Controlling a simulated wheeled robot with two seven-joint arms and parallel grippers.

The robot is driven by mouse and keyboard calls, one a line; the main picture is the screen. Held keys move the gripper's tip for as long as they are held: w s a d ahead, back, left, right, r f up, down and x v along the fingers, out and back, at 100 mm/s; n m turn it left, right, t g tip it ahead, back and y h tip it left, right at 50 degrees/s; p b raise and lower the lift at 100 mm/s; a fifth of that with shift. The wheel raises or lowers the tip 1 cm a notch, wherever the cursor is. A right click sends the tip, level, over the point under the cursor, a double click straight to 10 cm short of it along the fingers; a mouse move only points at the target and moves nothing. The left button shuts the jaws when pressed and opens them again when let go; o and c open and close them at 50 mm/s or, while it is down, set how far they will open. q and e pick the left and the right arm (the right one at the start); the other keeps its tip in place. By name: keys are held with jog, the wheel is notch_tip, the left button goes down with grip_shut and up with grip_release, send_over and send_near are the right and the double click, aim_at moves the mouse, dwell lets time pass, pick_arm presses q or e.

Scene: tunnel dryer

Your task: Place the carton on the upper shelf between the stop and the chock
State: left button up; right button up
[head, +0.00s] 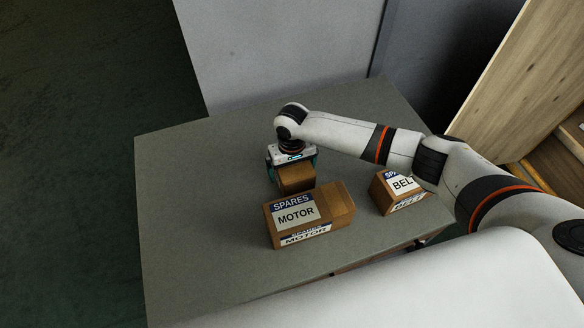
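A small brown carton (296,183) is on the grey table, just behind the carton labelled SPARES MOTOR (308,215). My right gripper (294,172) points down over the small carton, with one finger on each side of it. I cannot tell whether the fingers press on it or whether it is lifted. Its top is partly hidden by the gripper. Another carton labelled BELT (401,190) is at the right, partly behind my arm. I cannot make out the upper shelf, the stop or the chock. My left gripper is not in view.
The grey table (190,215) is clear on its left side and at the back. A light grey panel (270,45) stands behind it. A large wooden board (530,70) and other wooden parts (560,170) are at the right edge. The MOTOR carton stands close in front of my gripper.

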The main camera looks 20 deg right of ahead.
jog(key=shift+w+f, duration=0.1)
jog(key=shift+f, duration=0.2)
jog(key=c, duration=1.4)
jog(key=shift+r, duration=0.15)
jog(key=shift+c, duration=1.1)
